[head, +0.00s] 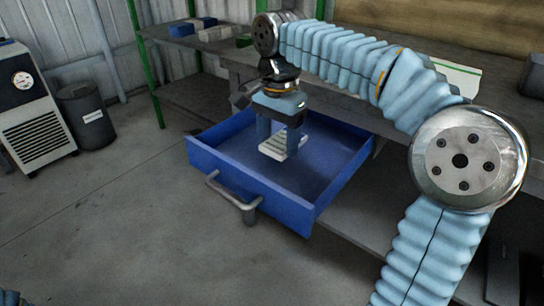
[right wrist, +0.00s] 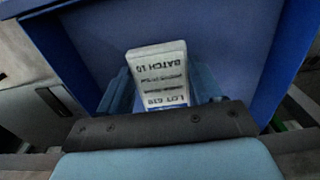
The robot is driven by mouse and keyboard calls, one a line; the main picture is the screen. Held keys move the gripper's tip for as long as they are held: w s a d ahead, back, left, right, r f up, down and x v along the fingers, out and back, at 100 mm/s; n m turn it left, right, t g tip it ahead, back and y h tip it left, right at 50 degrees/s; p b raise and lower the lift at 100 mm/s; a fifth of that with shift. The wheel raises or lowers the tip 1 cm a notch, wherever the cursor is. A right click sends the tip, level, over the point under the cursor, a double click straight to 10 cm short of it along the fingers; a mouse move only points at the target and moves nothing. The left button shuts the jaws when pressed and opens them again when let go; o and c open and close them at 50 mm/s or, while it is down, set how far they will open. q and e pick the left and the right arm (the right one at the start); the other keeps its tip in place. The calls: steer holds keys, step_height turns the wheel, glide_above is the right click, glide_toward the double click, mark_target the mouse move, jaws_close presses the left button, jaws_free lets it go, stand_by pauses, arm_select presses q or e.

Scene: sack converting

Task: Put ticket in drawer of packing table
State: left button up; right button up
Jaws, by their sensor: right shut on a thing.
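The ticket (right wrist: 160,72) is a small white block with dark print reading "BATCH 10" and "LOT 619", upside down in the right wrist view. It also shows in the head view as a pale piece (head: 277,147) below the fingers. My right gripper (head: 279,138) is shut on the ticket, pointing down inside the drawer's outline. The blue drawer (head: 245,186) is pulled out from the packing table (head: 345,201), with a grey handle at its front. I cannot tell whether the ticket touches the drawer floor. My left gripper does not show.
Blue, grey and green items (head: 214,33) lie on the table top at the back left. A dark bin (head: 88,115) and a white machine (head: 30,105) stand at the left. The floor before the drawer is clear.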

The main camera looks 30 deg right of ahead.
mark_target(271, 166)
steer(key=shift+w+a+f, duration=0.15)
steer(key=shift+w+f, duration=0.75)
steer(key=shift+f, duration=0.2)
steer(key=shift+w+f+b, duration=0.15)
steer(key=shift+f+b, duration=0.15)
steer(key=shift+f, duration=0.6)
steer(key=shift+w+f+b, duration=0.1)
steer(key=shift+f+b, duration=0.15)
steer(key=shift+f, duration=0.65)
steer(key=shift+f, duration=0.1)
steer(key=o, duration=1.1)
step_height(271, 166, up, 12)
steer(key=p, duration=0.3)
steer(key=shift+p, duration=0.3)
